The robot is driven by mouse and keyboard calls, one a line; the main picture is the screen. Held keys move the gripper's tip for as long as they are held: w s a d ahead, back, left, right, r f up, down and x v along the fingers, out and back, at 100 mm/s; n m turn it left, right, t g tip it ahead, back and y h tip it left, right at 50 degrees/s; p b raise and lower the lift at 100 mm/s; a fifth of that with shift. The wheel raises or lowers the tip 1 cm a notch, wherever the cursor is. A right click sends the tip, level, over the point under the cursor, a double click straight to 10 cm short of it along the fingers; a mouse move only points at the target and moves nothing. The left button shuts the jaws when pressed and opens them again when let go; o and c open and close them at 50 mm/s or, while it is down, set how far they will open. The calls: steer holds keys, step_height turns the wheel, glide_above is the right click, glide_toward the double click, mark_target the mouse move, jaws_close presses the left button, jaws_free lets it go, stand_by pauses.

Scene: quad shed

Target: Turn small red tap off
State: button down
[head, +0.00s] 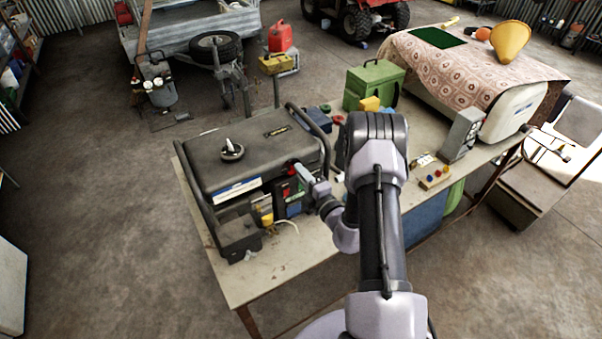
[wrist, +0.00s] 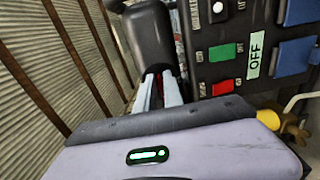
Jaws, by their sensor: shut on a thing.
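The small red tap (head: 293,169) shows as a red patch on the upper front of the dark generator (head: 255,160), beside my fingertips. My gripper (head: 299,170) is at the generator's front right and is shut on the tap. In the wrist view my two pale fingers (wrist: 161,85) point away beside a black rounded part, with a little red between and behind them. The fingers hide most of the tap, so I cannot tell its handle's angle.
A yellow knob (wrist: 268,119) is nearby. The generator stands on a bench (head: 240,284); a green toolbox (head: 374,84) is behind my arm.

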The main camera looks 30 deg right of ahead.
steer(key=c, duration=1.5)
jaws_free()
steer(key=s+b, duration=0.2)
steer(key=s, duration=1.5)
steer(key=shift+s+d, duration=0.2)
steer(key=shift+d, duration=0.05)
